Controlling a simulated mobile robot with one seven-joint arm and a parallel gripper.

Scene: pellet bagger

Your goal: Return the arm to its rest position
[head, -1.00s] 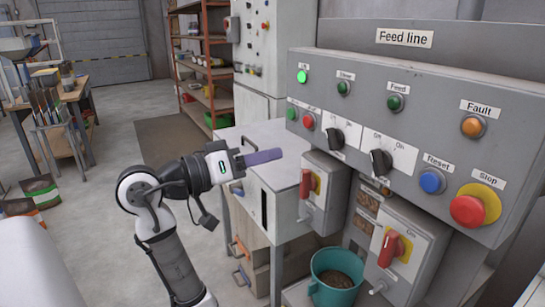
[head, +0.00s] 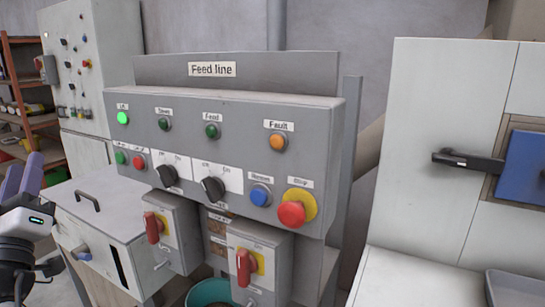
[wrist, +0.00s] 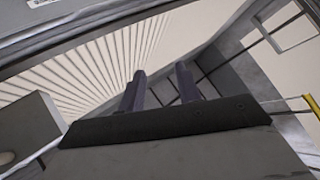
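My gripper (head: 24,163) is at the left edge of the head view, with its two purple-grey fingers pointing up and a gap between them. In the wrist view the two fingers of my gripper (wrist: 160,72) stand apart with nothing between them. Only the end of my arm shows in the head view; the rest is outside the picture. The gripper is to the left of the grey Feed line panel (head: 230,97), in front of the white cabinet, and appears clear of both.
A white box (head: 95,215) with a handle stands close to my gripper's right. Red rotary switches (head: 153,228) jut out below the panel, above a teal bucket (head: 208,292). A white cabinet with a black handle (head: 468,160) is at right. Shelving (head: 30,118) is at far left.

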